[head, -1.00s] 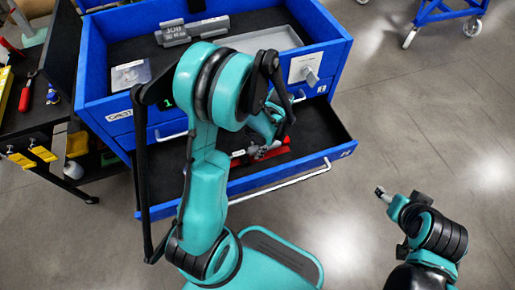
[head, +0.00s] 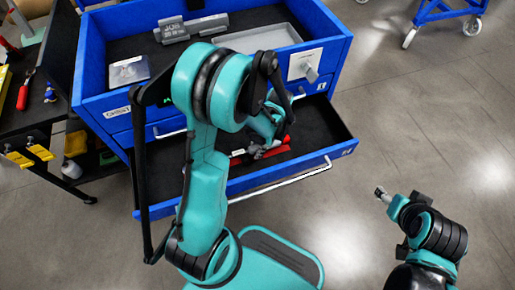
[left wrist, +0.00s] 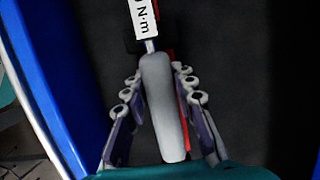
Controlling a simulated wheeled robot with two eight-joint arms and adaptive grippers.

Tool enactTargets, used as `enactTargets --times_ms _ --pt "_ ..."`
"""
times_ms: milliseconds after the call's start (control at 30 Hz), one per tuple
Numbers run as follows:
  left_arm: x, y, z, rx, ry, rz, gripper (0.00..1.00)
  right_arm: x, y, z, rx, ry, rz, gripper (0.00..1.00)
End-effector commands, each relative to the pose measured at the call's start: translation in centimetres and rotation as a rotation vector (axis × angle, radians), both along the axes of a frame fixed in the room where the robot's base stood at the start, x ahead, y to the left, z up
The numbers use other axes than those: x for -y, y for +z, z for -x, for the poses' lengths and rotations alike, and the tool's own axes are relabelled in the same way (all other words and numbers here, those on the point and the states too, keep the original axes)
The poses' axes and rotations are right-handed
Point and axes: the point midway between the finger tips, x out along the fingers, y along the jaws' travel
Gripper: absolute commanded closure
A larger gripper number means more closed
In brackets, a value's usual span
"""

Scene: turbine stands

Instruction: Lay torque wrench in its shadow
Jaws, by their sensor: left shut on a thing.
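The torque wrench (left wrist: 161,100) has a thick grey handle and a thin silver shaft. In the left wrist view it lies between the fingers of my left gripper (left wrist: 158,82), which is shut on it. A red strip (left wrist: 183,100) shows along its right side, partly covered by the handle. In the head view my left gripper (head: 262,150) is low inside the open drawer, at the red strip (head: 278,149). I cannot tell whether the wrench touches the drawer floor. My right gripper (head: 381,192) is over the floor at the right, its jaws too small to read.
The blue cabinet's open drawer (head: 325,130) has a dark floor and a raised blue front edge. A white label marked N·m (left wrist: 145,18) is near the shaft. A grey tray (head: 262,39) is on the cabinet top. A tool bench stands at the left.

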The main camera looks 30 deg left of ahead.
Motion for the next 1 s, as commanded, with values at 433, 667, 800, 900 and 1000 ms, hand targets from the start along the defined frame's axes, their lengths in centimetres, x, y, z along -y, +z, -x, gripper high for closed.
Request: enactTargets --times_ms 433,667,800,900,1000 --pt "0.03 -0.23 -0.05 0.004 0.0 0.003 0.5 0.0 -0.08 -0.01 0.0 0.0 0.0 0.37" --pt "0.04 -0.16 -0.07 0.003 0.0 0.003 0.43 0.0 -0.03 -0.01 0.0 0.0 0.0 0.37" --pt "0.03 -0.11 -0.05 0.003 0.0 0.003 0.43 0.0 -0.01 -0.01 0.0 0.0 0.0 0.37" --pt "0.05 0.07 -0.08 0.002 0.0 0.002 0.43 0.0 0.13 -0.01 0.0 0.0 0.0 0.37" --pt "0.14 0.61 -0.17 0.002 0.0 0.002 0.43 0.0 0.55 -0.01 0.0 0.0 0.0 0.37"
